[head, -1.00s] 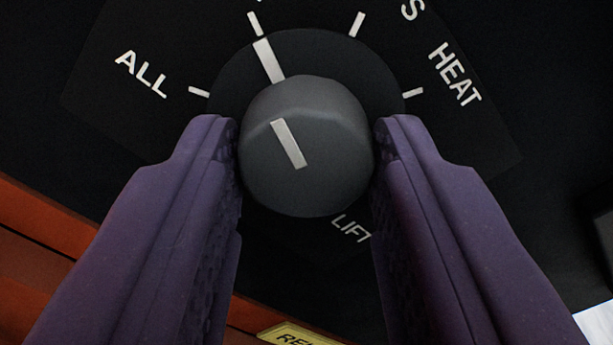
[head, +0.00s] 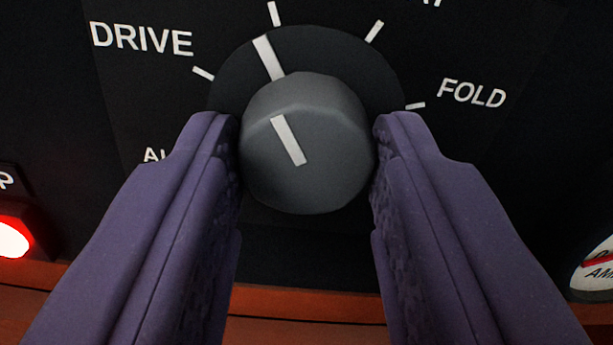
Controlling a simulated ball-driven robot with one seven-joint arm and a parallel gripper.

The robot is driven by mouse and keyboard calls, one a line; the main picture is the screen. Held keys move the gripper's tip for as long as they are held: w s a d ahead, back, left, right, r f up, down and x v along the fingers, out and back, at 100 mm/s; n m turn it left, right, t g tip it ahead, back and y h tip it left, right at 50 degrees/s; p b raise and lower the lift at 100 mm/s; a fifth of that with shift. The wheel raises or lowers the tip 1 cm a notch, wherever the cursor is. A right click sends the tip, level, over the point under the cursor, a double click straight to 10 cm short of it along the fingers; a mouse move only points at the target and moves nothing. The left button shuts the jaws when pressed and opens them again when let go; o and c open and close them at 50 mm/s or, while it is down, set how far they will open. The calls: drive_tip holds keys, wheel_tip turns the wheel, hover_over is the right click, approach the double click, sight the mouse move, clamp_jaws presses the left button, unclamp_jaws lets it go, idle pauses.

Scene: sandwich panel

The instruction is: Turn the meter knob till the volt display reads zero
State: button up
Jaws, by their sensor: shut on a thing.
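The dark grey knob (head: 306,165) sits on the black panel, with a white pointer line (head: 289,141) on its top and another (head: 268,57) on its skirt. The pointer leans up and left, close to the white tick (head: 273,13) near the top. My gripper (head: 306,150) has its two purple fingers on either side of the knob, shut on it. The labels DRIVE (head: 142,39) and FOLD (head: 472,94) stand around the dial. Another label at the left is partly hidden by a finger. No volt display is in view.
A lit red lamp (head: 14,238) is cut off at the left edge. A round white gauge (head: 596,268) with a red needle, partly marked AM, is cut off at the right edge. An orange-brown ledge (head: 305,303) runs below the panel.

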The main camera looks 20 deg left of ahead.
drive_tip(key=shift+m, duration=0.8)
drive_tip(key=o, duration=1.1)
drive_tip(key=shift+c, duration=0.2)
drive_tip(key=v, duration=0.7)
drive_tip(key=shift+s+d, duration=0.2)
drive_tip(key=shift+s, duration=0.15)
